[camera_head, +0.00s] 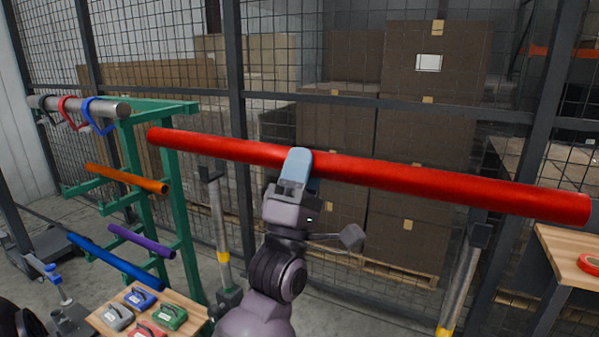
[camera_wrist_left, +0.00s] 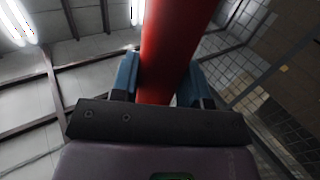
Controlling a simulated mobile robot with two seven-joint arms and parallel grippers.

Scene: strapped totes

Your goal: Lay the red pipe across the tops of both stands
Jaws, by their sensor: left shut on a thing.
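My left gripper (camera_head: 296,168) is shut on the long red pipe (camera_head: 440,186) near its middle. The pipe is held up in the air, sloping down to the right in the head view. In the left wrist view the red pipe (camera_wrist_left: 170,45) runs between the two blue fingers of my left gripper (camera_wrist_left: 162,80). The left stand (camera_head: 219,230) is a grey post with a yellow band and a dark top. The right stand (camera_head: 462,285) is similar, its dark top just below the pipe's right part in the picture. No contact with either stand shows. My right gripper is out of view.
A green rack (camera_head: 185,225) at left holds a grey pipe (camera_head: 85,106) with coloured straps, plus orange (camera_head: 125,178), purple (camera_head: 140,240) and blue (camera_head: 115,262) pipes. A wooden table (camera_head: 185,306) carries several strap buckles. A wire fence stands behind; a wooden bench (camera_head: 560,250) is at right.

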